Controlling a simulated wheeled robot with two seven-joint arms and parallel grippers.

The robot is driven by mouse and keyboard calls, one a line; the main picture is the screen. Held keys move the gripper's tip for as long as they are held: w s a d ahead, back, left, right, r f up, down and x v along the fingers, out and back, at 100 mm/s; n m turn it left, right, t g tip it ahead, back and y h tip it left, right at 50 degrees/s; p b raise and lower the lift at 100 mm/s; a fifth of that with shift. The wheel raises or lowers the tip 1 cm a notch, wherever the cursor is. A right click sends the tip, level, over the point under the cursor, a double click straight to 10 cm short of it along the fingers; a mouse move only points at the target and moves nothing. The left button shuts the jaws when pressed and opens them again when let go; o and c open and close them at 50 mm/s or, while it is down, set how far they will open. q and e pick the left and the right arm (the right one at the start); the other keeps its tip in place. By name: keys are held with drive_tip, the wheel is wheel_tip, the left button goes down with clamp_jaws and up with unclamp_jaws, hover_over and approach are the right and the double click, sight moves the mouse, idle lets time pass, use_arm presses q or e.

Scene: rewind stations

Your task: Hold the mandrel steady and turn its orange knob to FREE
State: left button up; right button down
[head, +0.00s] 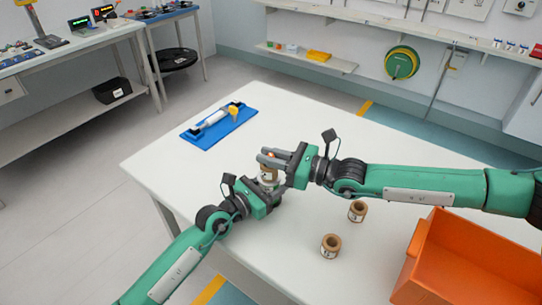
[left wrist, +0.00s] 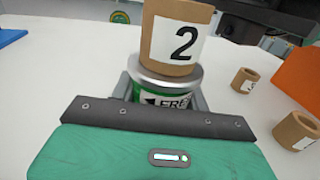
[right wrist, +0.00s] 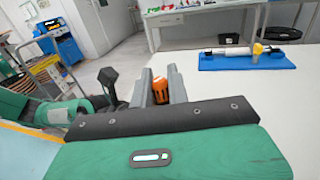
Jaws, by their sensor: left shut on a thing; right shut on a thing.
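The mandrel (left wrist: 165,98) stands upright in the left wrist view, with a silver rim and a green band. The band shows an arrow and part of the word FREE. A brown core labelled 2 (left wrist: 178,40) sits on it; it also shows in the head view (head: 267,173). My left gripper (head: 265,190) is shut around the mandrel below the core. My right gripper (head: 273,157) reaches over the top, shut on the orange knob (right wrist: 160,92). The knob shows between its fingers in the right wrist view and is mostly hidden in the head view.
Two loose brown cores (head: 331,246) (head: 357,211) stand on the white table (head: 180,168). An orange bin (head: 470,257) is at the right. A blue tray (head: 232,125) with a white roller lies at the far left. Free table surface lies between tray and grippers.

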drive_tip(key=shift+s+d+m+t, duration=0.1)
drive_tip(key=shift+d+m+t, duration=0.05)
drive_tip(key=shift+m+t, duration=0.15)
idle(0.5)
drive_tip(key=c, duration=1.4)
unclamp_jaws()
drive_tip(key=v, duration=1.2)
drive_tip(key=shift+r, duration=0.1)
drive_tip(key=shift+o, duration=0.3)
